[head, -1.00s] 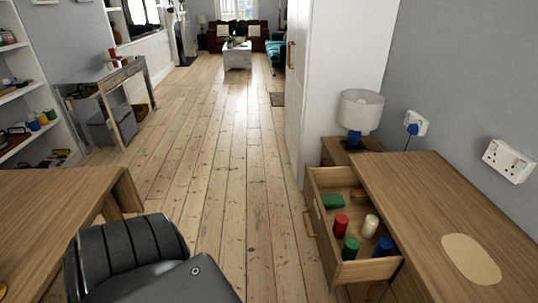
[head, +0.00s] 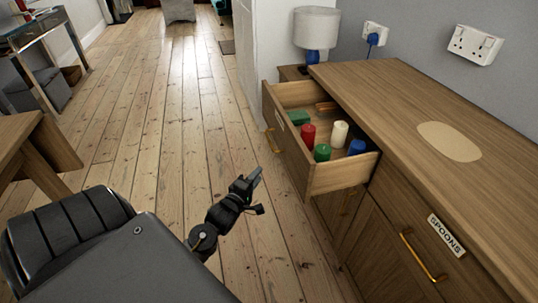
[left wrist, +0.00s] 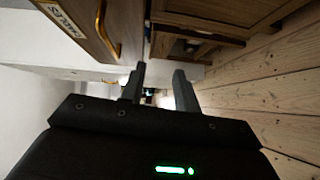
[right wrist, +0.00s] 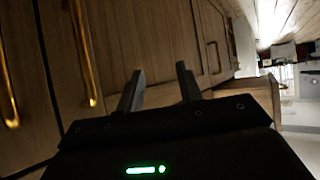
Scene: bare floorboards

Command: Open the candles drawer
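The candles drawer (head: 345,176) stands pulled out of the wooden cabinet (head: 410,110) in the head view. Inside it are a red candle (head: 308,135), a white candle (head: 339,134), a green candle (head: 322,152), a blue candle (head: 357,147) and a green block-like item (head: 299,117). Its brass handle (head: 272,140) is on the front. My left gripper (head: 256,177) is apart from the drawer, left of it over the floor. The left wrist view shows its fingers (left wrist: 160,82) open and empty, with a partly cut-off label (left wrist: 66,20). My right gripper (right wrist: 160,82) is open and empty, facing cabinet fronts.
A lamp (head: 316,30) stands behind the drawer. Floorboards (head: 180,130) between are clear.

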